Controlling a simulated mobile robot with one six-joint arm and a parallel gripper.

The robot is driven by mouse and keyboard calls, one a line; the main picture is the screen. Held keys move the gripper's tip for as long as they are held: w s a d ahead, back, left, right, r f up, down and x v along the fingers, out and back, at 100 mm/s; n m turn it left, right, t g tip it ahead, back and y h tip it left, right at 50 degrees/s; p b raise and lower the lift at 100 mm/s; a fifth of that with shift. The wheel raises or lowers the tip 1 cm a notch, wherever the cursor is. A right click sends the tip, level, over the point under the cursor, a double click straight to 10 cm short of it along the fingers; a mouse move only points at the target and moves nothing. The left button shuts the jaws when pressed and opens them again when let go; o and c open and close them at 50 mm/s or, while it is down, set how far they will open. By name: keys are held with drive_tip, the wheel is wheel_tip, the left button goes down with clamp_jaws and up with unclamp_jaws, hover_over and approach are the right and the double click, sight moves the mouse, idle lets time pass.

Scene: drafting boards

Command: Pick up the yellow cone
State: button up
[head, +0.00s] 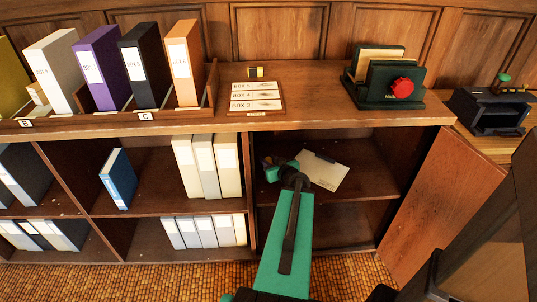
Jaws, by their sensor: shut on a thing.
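I cannot make out a yellow cone anywhere in the head view. My green and black arm reaches into the open cabinet compartment. My gripper (270,161) is small and dark at the compartment's left side, just left of a pale card. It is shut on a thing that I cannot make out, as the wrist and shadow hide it. A small yellow and black object (256,72) stands on the cabinet top, behind a labelled board, apart from my gripper. Its shape is blocky, not clearly a cone.
The pale card (326,171) lies on the compartment shelf. The open wooden door (442,205) bounds the right side. Binders (210,168) fill shelves to the left. Above are the labelled board (256,97), a green holder with a red knob (385,80) and upright binders (148,65).

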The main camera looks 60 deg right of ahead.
drive_tip(key=shift+s+a+r+p, duration=0.25)
drive_tip(key=shift+a+p, duration=0.1)
drive_tip(key=shift+p, duration=0.5)
drive_tip(key=shift+s+a+f+p, duration=0.15)
drive_tip(key=shift+p, duration=0.15)
